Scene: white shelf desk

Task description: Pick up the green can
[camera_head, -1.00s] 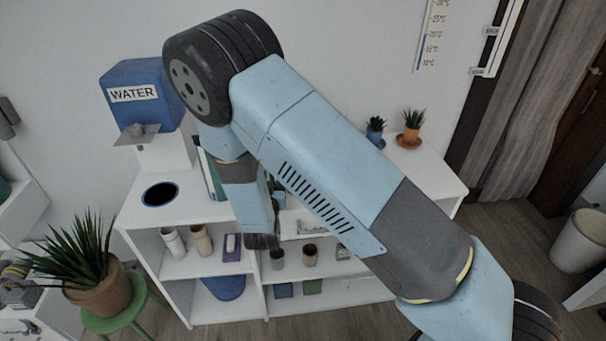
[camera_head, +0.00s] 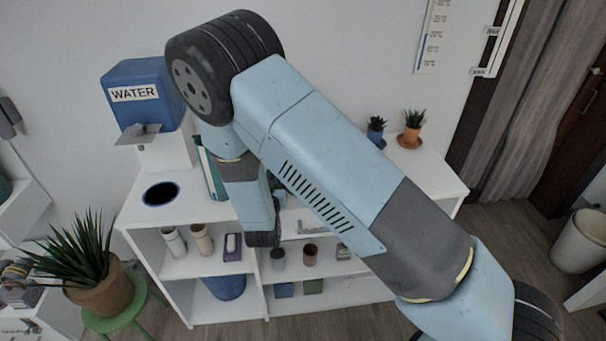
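I cannot make out a green can in the head view; my arm covers much of the desk top and may hide it. My arm crosses the picture from lower right to upper left, then bends down in front of the white shelf desk (camera_head: 222,210). Its lower forearm ends in a dark joint in front of the upper shelf. Small parts of my wrist show just right of that forearm. My gripper's fingers are hidden behind the arm, so whether they hold anything does not show.
A blue water dispenser (camera_head: 146,93) stands at the desk's back left, behind a round dark opening (camera_head: 161,194). Two potted plants (camera_head: 374,130) (camera_head: 412,128) stand at the back right. Cups (camera_head: 203,239) (camera_head: 310,254) sit on the upper shelf. A larger plant (camera_head: 99,292) stands at left.

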